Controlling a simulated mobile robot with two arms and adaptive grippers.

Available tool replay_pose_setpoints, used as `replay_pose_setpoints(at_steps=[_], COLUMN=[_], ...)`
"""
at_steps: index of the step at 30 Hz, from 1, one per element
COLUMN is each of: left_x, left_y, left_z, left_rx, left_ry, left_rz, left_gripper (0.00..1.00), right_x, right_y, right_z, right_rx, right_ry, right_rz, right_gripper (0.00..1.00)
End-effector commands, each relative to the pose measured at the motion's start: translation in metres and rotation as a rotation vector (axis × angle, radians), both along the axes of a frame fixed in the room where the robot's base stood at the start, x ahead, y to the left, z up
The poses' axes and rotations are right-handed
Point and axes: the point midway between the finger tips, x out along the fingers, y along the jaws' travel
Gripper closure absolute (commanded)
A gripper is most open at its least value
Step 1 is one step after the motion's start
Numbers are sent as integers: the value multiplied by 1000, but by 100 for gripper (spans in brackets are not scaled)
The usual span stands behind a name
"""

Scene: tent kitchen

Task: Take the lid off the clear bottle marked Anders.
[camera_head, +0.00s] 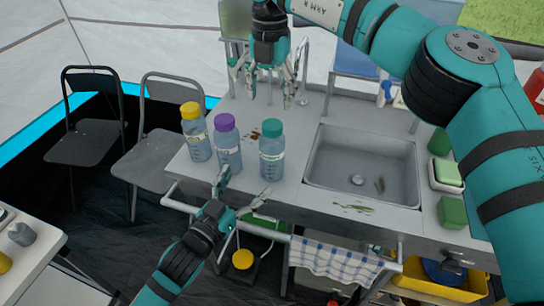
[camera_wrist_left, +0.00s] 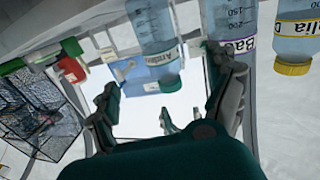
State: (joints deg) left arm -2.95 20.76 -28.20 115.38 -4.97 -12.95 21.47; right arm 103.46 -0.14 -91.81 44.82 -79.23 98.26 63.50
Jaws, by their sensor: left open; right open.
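Three clear bottles stand upright in a row on the counter. The one with the green lid (camera_head: 271,128) is the Anders bottle (camera_head: 272,165); its partly readable label shows in the left wrist view (camera_wrist_left: 162,55), where things appear upside down. Beside it stand a purple-lidded bottle (camera_head: 228,155) and a yellow-lidded bottle (camera_head: 198,144). My left gripper (camera_head: 243,188) is open and empty at the counter's front edge, in front of the purple- and green-lidded bottles. My right gripper (camera_head: 270,98) is open, pointing down behind the green-lidded bottle, apart from it.
A sink (camera_head: 362,165) lies right of the bottles, with a tap (camera_head: 303,75) behind. Green containers (camera_head: 452,212) and a sponge (camera_head: 447,172) sit at the right. A checked towel (camera_head: 335,268) hangs below the counter front. Chairs (camera_head: 165,130) stand left.

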Motion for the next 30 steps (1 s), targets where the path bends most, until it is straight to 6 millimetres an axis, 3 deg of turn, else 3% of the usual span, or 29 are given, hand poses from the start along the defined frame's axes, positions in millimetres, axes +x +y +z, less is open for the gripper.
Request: replay_pose_setpoints(at_steps=[9, 16, 22, 30], left_x=[57, 91, 105, 108], left_y=[-33, -52, -60, -61], left_z=[2, 2, 1, 1], left_rx=[-1, 0, -1, -1], left_ry=[-3, -1, 0, 0], left_rz=[-1, 0, 0, -1], left_gripper=[12, 12, 12, 12], right_x=[0, 0, 0, 0], right_y=[0, 0, 0, 0], right_z=[-1, -1, -1, -1], right_rx=[1, 1, 1, 1], right_ry=[1, 1, 1, 1], right_rz=[-1, 0, -1, 0], right_gripper=[35, 35, 35, 35])
